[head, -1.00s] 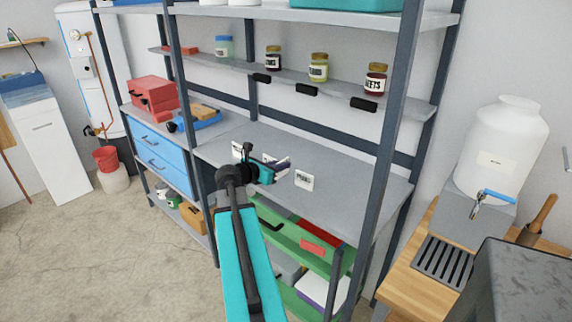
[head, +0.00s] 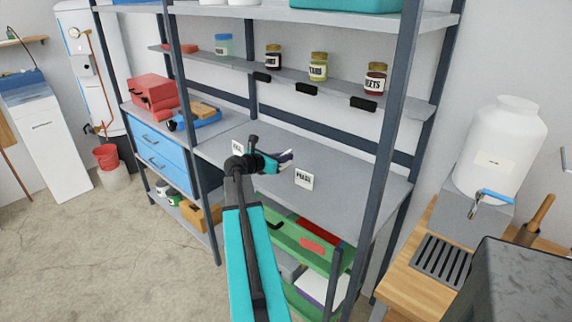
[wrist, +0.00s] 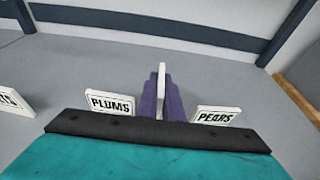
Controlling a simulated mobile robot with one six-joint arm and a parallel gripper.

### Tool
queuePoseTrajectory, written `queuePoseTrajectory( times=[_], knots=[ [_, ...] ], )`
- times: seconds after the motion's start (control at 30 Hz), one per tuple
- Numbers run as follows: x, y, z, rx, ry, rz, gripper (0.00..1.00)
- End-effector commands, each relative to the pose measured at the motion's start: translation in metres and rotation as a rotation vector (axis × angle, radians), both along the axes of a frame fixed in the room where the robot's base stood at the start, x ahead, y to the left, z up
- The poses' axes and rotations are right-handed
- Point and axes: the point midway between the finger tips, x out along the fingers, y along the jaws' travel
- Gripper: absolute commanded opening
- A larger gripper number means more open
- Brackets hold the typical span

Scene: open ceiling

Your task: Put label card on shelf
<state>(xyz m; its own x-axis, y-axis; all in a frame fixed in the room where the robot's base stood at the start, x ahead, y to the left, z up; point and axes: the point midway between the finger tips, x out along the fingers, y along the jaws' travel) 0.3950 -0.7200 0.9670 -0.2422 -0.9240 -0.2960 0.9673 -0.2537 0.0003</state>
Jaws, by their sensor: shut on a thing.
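My gripper (head: 284,159) is shut on a white label card and is over the work-height grey shelf. In the wrist view, the held card (wrist: 162,78) stands edge-on between the purple fingers (wrist: 161,104), so its writing cannot be read. A PLUMS card (wrist: 110,103) lies to the left of the fingers and a PEARS card (wrist: 216,116) to the right; a third card (wrist: 14,101) is partly cut off at the left edge. In the head view, a card (head: 304,179) stands right of my gripper and another (head: 238,147) left of it.
The narrow upper shelf (head: 345,92) carries several labelled jars, including a BEETS jar (head: 375,78), with black holders (head: 363,104) on its front edge. A dark upright post (head: 388,145) stands to the right. The grey work shelf (head: 345,165) has free room behind the cards.

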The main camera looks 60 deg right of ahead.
Motion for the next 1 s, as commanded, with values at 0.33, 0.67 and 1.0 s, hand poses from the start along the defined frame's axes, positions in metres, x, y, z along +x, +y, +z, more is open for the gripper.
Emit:
queuePoseTrajectory(
  times=[0.33, 0.67, 1.0],
  knots=[
    [0.000, 0.000, -0.025, 0.002, 0.003, 0.000, 0.00],
    [0.000, 0.000, -0.034, 0.000, 0.000, 0.000, 0.00],
    [0.000, 0.000, -0.037, 0.000, 0.000, 0.000, 0.14]
  ],
)
